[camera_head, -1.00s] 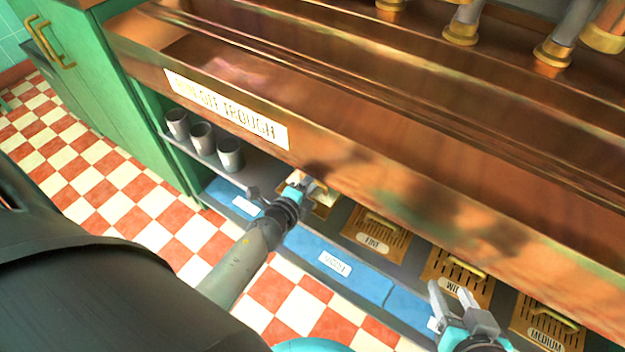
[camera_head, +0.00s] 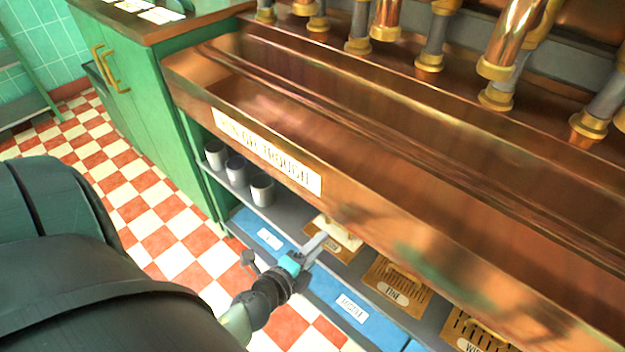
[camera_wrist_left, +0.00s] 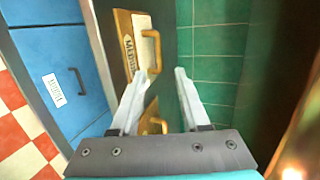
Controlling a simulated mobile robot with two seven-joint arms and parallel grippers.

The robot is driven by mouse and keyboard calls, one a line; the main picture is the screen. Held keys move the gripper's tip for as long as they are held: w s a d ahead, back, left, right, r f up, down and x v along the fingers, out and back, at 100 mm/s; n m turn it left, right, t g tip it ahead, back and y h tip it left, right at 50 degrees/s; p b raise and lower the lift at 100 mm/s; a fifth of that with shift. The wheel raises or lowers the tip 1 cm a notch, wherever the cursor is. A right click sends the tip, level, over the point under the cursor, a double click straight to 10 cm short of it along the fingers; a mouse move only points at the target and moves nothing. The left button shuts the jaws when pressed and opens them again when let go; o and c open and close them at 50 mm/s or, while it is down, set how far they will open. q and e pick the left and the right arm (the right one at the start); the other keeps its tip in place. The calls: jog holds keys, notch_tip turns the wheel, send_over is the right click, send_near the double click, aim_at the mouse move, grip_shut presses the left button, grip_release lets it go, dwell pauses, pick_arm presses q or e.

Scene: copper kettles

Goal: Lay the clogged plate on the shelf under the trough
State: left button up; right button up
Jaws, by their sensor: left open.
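A brass plate with a pale, cream-covered face (camera_head: 343,236) lies on the grey shelf (camera_head: 350,268) under the copper trough (camera_head: 330,195). It looks like the clogged plate. In the left wrist view its pale face (camera_wrist_left: 142,32) and brass handle are ahead of my fingers, beside a label that reads roughly "MEDIUM". My left gripper (camera_head: 320,238) is at the plate's near edge. In the left wrist view my left gripper (camera_wrist_left: 158,76) is open, with nothing between its fingers. The trough's edge hides part of the plate. My right gripper is not in view.
Plates labelled "FINE" (camera_head: 396,290) and "WI..." (camera_head: 470,328) lie further right on the shelf. Several grey cups (camera_head: 262,190) stand on a shelf at left. Blue drawer fronts (camera_head: 335,300) are below. Another brass handle (camera_wrist_left: 152,122) is near my left fingers.

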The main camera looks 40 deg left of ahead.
pick_arm(q)
jog(key=s+a+r+n+g+y, duration=0.1)
jog(key=a+r+n+g+y, duration=0.2)
jog(key=r+n, duration=0.6)
jog(key=s+d+f+n+g+h, duration=0.1)
jog(key=s+d+n+g+h, duration=0.3)
jog(key=s+d, duration=0.5)
jog(key=d+n+g, duration=0.1)
jog(key=d+n, duration=0.1)
jog(key=d, duration=0.1)
jog(key=shift+d+n+g+h, duration=0.15)
jog(key=shift+n+g+h, duration=0.15)
jog(key=shift+n, duration=0.1)
